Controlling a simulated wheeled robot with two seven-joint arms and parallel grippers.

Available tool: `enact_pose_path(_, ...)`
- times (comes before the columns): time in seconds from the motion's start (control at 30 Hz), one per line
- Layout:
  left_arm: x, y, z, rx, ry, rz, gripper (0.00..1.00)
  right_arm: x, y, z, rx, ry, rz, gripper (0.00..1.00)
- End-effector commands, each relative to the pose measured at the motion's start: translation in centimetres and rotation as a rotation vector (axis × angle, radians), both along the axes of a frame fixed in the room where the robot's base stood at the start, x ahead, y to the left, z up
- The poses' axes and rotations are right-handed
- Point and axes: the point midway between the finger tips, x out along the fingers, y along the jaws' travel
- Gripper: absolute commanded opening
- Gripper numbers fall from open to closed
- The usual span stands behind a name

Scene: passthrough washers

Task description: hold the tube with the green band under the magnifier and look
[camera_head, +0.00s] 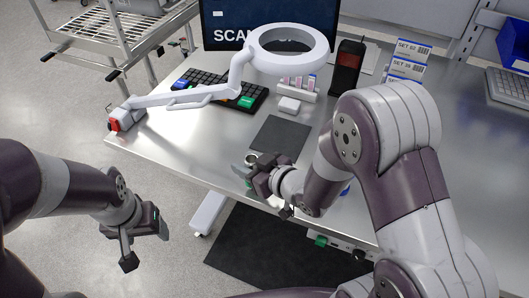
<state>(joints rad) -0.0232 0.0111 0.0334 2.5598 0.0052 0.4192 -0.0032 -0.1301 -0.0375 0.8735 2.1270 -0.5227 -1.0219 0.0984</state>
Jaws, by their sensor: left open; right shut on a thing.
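The magnifier (321,59) is a white ring on a jointed white arm, clamped at the table's left edge. It hangs over the back of the table, in front of the screen. My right gripper (253,170) is shut near the table's front edge, in front of and below the magnifier ring. A small pale round end (251,158) shows at its fingers, with a bit of green below. This looks like the tube with the green band, mostly hidden by the fingers. My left gripper (143,243) is open and empty, low over the floor left of the table.
A dark mat (281,136) lies on the steel table (180,140). Behind it are a small rack with pink-marked tubes (298,86), a white block (289,105), a keyboard (190,78), a black-and-red device (346,66) and labelled boxes (410,55). A wire cart (105,30) stands back left.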

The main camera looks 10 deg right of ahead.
Motion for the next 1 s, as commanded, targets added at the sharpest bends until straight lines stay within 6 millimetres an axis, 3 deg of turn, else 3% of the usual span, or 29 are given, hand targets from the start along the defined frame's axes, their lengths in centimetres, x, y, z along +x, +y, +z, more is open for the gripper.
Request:
enact_pose_path(0.6,0.0,0.0,0.5,0.0,0.0,0.0,0.69,8.1,-5.6,0.1,-0.001,-0.003,-0.003,0.02)
enact_pose_path(1.0,0.0,0.0,2.1,0.0,0.0,0.0,0.69,13.5,-9.2,0.2,0.0,-0.001,-0.003,0.02)
